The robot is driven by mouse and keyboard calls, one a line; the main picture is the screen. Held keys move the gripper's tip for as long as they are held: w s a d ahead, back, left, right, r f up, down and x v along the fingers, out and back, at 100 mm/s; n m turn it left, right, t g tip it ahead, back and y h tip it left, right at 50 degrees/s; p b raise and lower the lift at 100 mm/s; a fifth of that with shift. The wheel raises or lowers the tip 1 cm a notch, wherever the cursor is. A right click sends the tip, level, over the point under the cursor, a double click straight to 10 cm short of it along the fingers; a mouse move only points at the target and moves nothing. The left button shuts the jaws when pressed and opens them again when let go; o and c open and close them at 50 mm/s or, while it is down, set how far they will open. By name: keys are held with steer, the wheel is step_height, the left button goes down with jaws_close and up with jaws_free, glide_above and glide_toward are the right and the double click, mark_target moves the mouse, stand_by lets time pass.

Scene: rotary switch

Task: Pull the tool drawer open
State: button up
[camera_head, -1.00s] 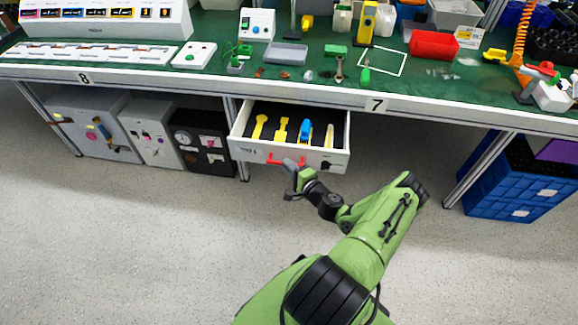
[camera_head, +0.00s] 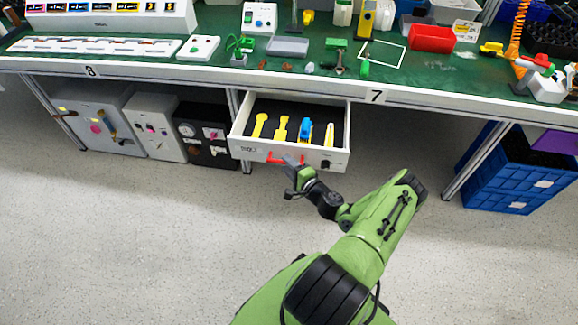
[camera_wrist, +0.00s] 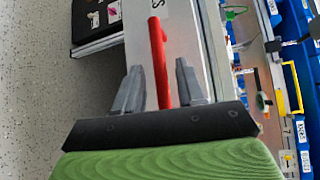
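The tool drawer (camera_head: 240,146) is a white drawer under the bench, pulled well out, with yellow and blue tools on its dark lining. Its red handle (camera_head: 284,160) is on the white front, and my gripper (camera_head: 292,170) is at it. In the wrist view the red handle (camera_wrist: 158,55) runs between the two grey fingers of my gripper (camera_wrist: 159,72). The fingers stand close on either side of the handle and the drawer moves along with them, so I take the gripper as shut on it. The exact contact is hard to see.
The green-topped bench (camera_head: 330,85) above holds a red bin (camera_head: 432,39) and small parts. Grey, white and black cabinets stand under it at left. Blue crates (camera_head: 510,180) stand at right beyond a bench leg. The floor in front is clear.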

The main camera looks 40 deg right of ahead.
steer(key=s+a+r+p, duration=0.2)
steer(key=s+p, duration=0.1)
steer(key=s, duration=1.2)
steer(key=shift+s+p, duration=0.25)
steer(key=shift+p, duration=0.15)
steer(key=shift+r, duration=0.1)
steer(key=w+a+r+n+g+y+p, duration=0.35)
steer(key=a+r+n+g, duration=0.4)
steer(key=r, duration=0.55)
steer(key=w+a+r+n+g+y+p, duration=0.2)
steer(key=w+a+r+n+g+y, duration=0.25)
steer(key=a+r+n, duration=0.5)
steer(key=s+a+r+n+h+p, duration=0.1)
steer(key=s+a+r+h, duration=0.1)
steer(key=s+r, duration=0.2)
steer(key=s+a+r+n+t+h+p, duration=0.1)
steer(key=s+r, duration=0.4)
steer(key=r, duration=0.6)
steer(key=s+a+r+n+h+p, duration=0.1)
steer(key=s+a+r+n+h, duration=0.1)
steer(key=s+a+r, duration=0.3)
step_height(320, 180, up, 3)
steer(key=shift+s+a+r+h+p, duration=0.15)
steer(key=shift+a+h+p, duration=0.1)
steer(key=shift+h+p, duration=0.2)
